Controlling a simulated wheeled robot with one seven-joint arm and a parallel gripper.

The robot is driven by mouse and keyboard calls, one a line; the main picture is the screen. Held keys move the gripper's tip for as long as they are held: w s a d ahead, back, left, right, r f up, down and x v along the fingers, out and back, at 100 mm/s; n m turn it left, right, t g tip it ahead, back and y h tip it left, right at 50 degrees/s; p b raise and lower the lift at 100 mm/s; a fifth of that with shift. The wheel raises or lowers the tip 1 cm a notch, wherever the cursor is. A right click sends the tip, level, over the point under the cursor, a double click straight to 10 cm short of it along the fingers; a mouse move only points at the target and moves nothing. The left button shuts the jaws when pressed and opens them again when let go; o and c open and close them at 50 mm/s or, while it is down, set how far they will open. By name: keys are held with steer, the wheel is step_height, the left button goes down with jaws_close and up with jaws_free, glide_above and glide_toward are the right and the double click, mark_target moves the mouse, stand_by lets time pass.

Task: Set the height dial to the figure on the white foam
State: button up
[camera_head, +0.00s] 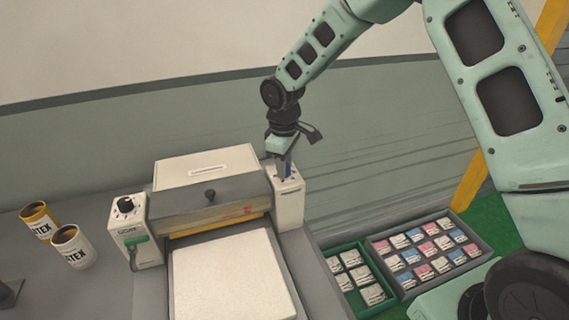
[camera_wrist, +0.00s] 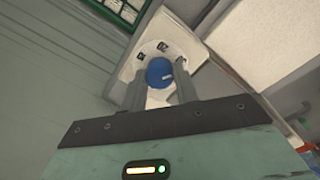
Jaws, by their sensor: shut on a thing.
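A blue round dial (camera_wrist: 159,72) with a pale mark sits on top of the machine's white right post (camera_head: 290,205). My gripper (camera_head: 285,167) reaches down on this post from above. In the wrist view its two fingers stand on either side of the blue dial and are shut on it. The white foam (camera_head: 232,280) lies flat at the front of the machine. I cannot make out a figure on it.
The machine's white left post (camera_head: 133,243) carries a black knob (camera_head: 125,205) and a green switch. Two labelled cans (camera_head: 74,248) stand at the left. A grey tray (camera_head: 385,241) and a green tray (camera_head: 336,253) with small packs lie at right. The wall is close behind.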

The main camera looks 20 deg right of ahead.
steer(key=shift+w+r, duration=0.15)
steer(key=o, duration=1)
steer(key=r+b, duration=0.1)
steer(key=r, duration=0.4)
steer(key=r+b, duration=0.1)
steer(key=r, duration=0.5)
steer(key=r+b, duration=0.1)
steer(key=r, duration=0.5)
steer(key=shift+s+a+r+b, duration=0.15)
steer(key=shift+s+a+b, duration=0.15)
steer(key=shift+s+b, duration=0.1)
steer(key=s+a+f, duration=0.2)
steer(key=s+a, duration=0.2)
steer(key=s, duration=0.4)
steer(key=s+a+f, duration=0.2)
steer(key=s+a, duration=0.2)
steer(key=s, duration=0.4)
steer(key=s+f, duration=0.2)
steer(key=s, duration=0.3)
steer(key=s+d+f+m+b, duration=0.1)
steer(key=s+f, duration=0.1)
steer(key=s, duration=0.4)
steer(key=s+d+f+m, duration=0.1)
steer(key=s+f, duration=0.2)
steer(key=s, duration=0.3)
steer(key=shift+s+d+y+b, duration=0.2)
steer(key=shift+s+y+b, duration=0.1)
steer(key=shift+y, duration=0.1)
